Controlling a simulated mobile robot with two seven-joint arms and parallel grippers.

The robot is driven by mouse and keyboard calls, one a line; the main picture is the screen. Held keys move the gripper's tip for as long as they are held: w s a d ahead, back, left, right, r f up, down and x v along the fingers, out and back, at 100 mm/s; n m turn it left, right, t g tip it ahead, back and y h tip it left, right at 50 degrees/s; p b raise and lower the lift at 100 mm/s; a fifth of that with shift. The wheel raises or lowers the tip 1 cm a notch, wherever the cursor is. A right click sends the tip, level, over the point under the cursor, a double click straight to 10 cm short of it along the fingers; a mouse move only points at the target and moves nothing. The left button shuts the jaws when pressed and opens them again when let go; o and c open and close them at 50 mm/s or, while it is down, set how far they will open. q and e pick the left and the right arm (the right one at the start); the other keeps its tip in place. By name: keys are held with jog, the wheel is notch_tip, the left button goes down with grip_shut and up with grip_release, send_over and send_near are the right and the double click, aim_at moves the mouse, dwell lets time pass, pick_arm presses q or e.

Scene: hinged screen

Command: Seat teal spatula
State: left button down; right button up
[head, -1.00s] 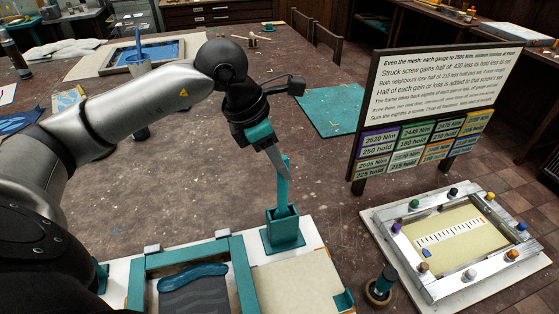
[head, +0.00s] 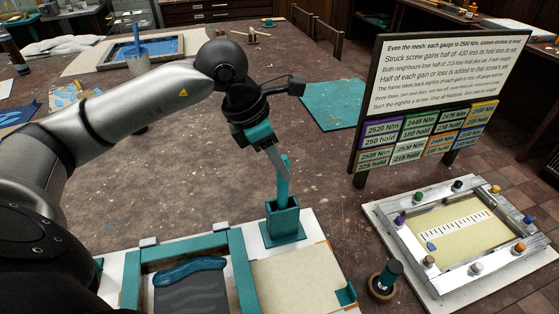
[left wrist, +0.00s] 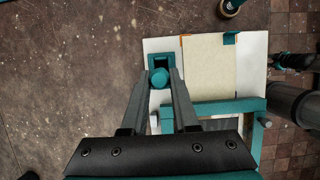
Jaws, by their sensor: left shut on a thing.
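The teal spatula (head: 283,185) stands nearly upright, with its lower end at the mouth of a square teal holder (head: 284,222). How deep it reaches is hidden by the holder's walls. My left gripper (head: 279,165) is shut on the spatula's upper part, above the holder. In the left wrist view the spatula's round teal end (left wrist: 158,77) shows between the two grey fingers, with the holder (left wrist: 154,62) just beyond. A dark, partly teal-tipped part (left wrist: 291,60) at that view's right edge looks like my right gripper, its jaws unclear.
A teal-edged frame (head: 238,268) with a teal blob stands left of the holder, beside a cream panel (head: 298,282). A dark pot with a teal-topped tool (head: 384,280), a silver frame with coloured knobs (head: 430,262) and a sign board (head: 440,75) are at right.

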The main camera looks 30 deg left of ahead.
pick_arm(q)
jog(key=shift+f, duration=0.1)
jog(key=c, duration=0.6)
grip_release()
jog(key=p+v, duration=0.1)
jog(key=v, duration=1.4)
